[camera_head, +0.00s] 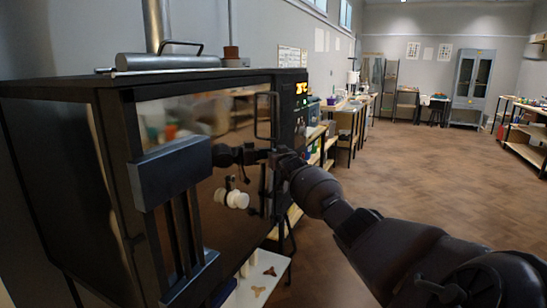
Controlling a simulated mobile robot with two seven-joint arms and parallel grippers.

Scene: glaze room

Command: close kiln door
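The kiln (60,95) is a dark box at the left, seen from close by. Its glossy, mirror-like door (215,255) looks about flush with the front; I cannot tell whether a gap remains. An upright bar handle (267,112) is near its right edge, a white round plug (236,200) lower down. A dark block with vertical bars (170,172) stands at its left side. My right arm reaches in from the lower right, and my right gripper (258,156) is at the door, below the handle. Reflections blur its fingers and any contact. My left gripper is out of view.
A pipe and metal housing (165,61) sit on top of the kiln. A white board with small brown pieces (259,281) is below the door. Worktables (350,106) line the wall beyond. The brown floor (430,160) at the right is open.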

